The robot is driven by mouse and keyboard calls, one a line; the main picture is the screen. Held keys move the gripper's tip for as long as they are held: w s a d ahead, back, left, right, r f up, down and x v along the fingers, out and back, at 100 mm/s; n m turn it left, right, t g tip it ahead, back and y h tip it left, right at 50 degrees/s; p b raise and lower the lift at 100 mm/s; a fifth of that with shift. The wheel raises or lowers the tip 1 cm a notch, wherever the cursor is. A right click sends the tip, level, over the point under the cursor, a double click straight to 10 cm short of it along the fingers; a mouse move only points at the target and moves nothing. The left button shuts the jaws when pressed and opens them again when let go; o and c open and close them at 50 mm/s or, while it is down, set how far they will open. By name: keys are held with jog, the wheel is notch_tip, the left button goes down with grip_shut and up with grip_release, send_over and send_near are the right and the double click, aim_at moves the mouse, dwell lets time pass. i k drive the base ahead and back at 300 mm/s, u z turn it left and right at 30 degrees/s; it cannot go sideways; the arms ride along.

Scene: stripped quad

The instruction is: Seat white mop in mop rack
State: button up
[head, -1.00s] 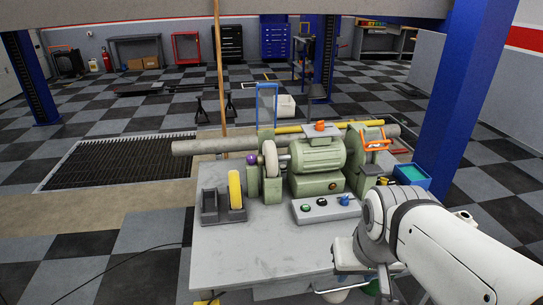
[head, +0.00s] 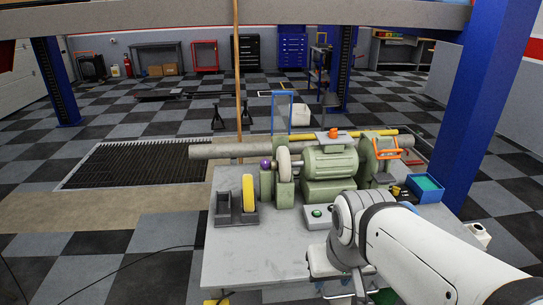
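A white mop, a pale thick disc (head: 284,163), sits upright on the left spindle of the green polishing machine (head: 330,165). A purple knob (head: 266,164) is at the spindle's end, just left of it. The dark grey mop rack (head: 223,217) stands on the table left of the machine. A yellow mop (head: 249,193) stands upright in its right slot; its left slot looks empty. My gripper (head: 338,287) is low at the near edge of the table, right of the rack and nearer than the machine. My arm hides much of it, and its fingers are not clear.
The grey table (head: 255,262) is clear in front of the rack. A control box with a green button (head: 317,211) is partly behind my arm. A blue bin (head: 426,188) and an orange-framed guard (head: 386,148) are at the right. A blue post (head: 480,105) rises beyond.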

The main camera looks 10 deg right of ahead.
aim_at(236, 205)
jog(key=i, duration=1)
